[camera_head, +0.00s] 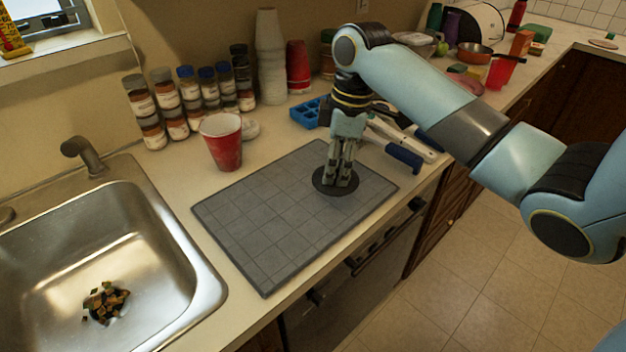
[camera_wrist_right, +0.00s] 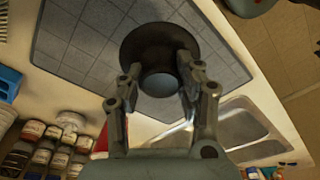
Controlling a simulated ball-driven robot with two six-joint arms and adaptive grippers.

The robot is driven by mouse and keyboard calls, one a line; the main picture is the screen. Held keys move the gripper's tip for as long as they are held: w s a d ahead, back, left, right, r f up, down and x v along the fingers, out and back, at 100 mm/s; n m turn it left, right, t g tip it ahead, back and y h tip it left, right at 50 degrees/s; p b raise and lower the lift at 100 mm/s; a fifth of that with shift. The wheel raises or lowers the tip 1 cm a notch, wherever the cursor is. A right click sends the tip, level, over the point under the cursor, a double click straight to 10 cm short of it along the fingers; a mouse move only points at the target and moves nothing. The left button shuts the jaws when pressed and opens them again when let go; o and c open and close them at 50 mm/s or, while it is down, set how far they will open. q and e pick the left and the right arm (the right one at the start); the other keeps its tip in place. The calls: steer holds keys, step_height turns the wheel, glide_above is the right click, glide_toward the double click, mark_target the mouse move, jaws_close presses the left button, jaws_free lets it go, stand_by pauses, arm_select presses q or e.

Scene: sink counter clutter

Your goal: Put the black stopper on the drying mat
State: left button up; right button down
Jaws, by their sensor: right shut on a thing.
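The black stopper (camera_head: 323,186) is a dark round disc at the right part of the grey drying mat (camera_head: 250,225). My right gripper (camera_head: 338,178) points down over it and is shut on its raised middle. In the right wrist view the stopper (camera_wrist_right: 135,45) lies between the two fingers of the gripper (camera_wrist_right: 157,75), with the mat (camera_wrist_right: 75,50) behind it. The stopper is at or just above the mat surface; I cannot tell whether it touches. My left gripper is not in view.
A red cup (camera_head: 222,142) stands behind the mat, near several spice jars (camera_head: 190,95). A blue tray (camera_head: 306,112) and a blue-handled tool (camera_head: 404,158) lie beyond the mat. The sink (camera_head: 150,260) with food scraps (camera_head: 105,302) is at left. The mat's left part is bare.

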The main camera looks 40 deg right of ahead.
mark_target(320, 171)
steer(key=w, duration=0.1)
steer(key=w+f, duration=0.2)
steer(key=shift+w+a, duration=0.2)
steer(key=shift+a, duration=0.2)
steer(key=shift+w+f, duration=0.4)
steer(key=shift+f, duration=0.05)
step_height(320, 171, down, 3)
steer(key=shift+a+f+p, duration=0.1)
steer(key=shift+f+p, duration=0.1)
steer(key=shift+p, duration=0.15)
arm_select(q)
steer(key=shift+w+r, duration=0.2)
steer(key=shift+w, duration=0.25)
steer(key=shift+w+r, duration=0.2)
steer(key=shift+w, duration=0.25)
arm_select(e)
steer(key=shift+f, duration=0.2)
steer(key=c, duration=1.3)
jaws_free()
steer(key=shift+f, duration=0.1)
steer(key=shift+c, duration=0.2)
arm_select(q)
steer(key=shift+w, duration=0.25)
arm_select(e)
steer(key=o, duration=0.4)
steer(key=shift+o, duration=0.2)
